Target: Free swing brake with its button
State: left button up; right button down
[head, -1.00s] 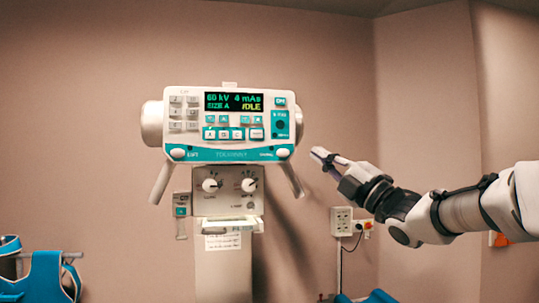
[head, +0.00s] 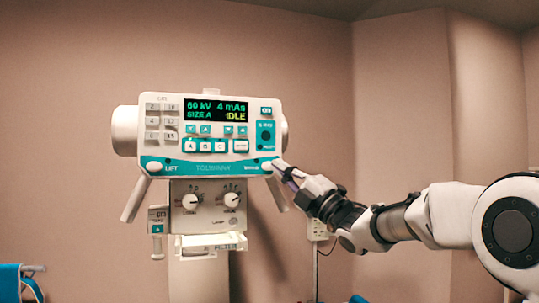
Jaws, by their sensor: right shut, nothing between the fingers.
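The control head (head: 178,104), a white panel with a teal lower band, is mounted on the wall column. Its display (head: 216,110) reads 60 kV, 4 mAs, SIZE A, IDLE. A round white button (head: 267,166) is at the right end of the teal band; its small label is hard to read. A matching white button (head: 153,166) marked LIFT is at the left end. My right gripper (head: 280,168) is shut and empty, its tips at the right-end button's right edge. I cannot tell whether they press it. My left gripper is out of view.
Angled handles (head: 135,200) hang from both sides of the head. Below are two knobs (head: 190,202) and a white filter tray (head: 210,245). A blue item (head: 10,283) is at lower left.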

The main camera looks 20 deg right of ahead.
pick_arm(q)
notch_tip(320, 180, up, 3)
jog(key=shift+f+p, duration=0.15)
jog(key=shift+p, duration=0.6)
pick_arm(e)
jog(key=w, duration=0.3)
jog(key=shift+w+a, duration=0.1)
jog(key=shift+w, duration=0.3)
jog(key=shift+w+a+f, duration=0.1)
jog(key=shift+w, duration=0.1)
jog(key=shift+s, duration=0.15)
jog(key=shift+w, duration=0.2)
jog(key=shift+w, duration=0.3)
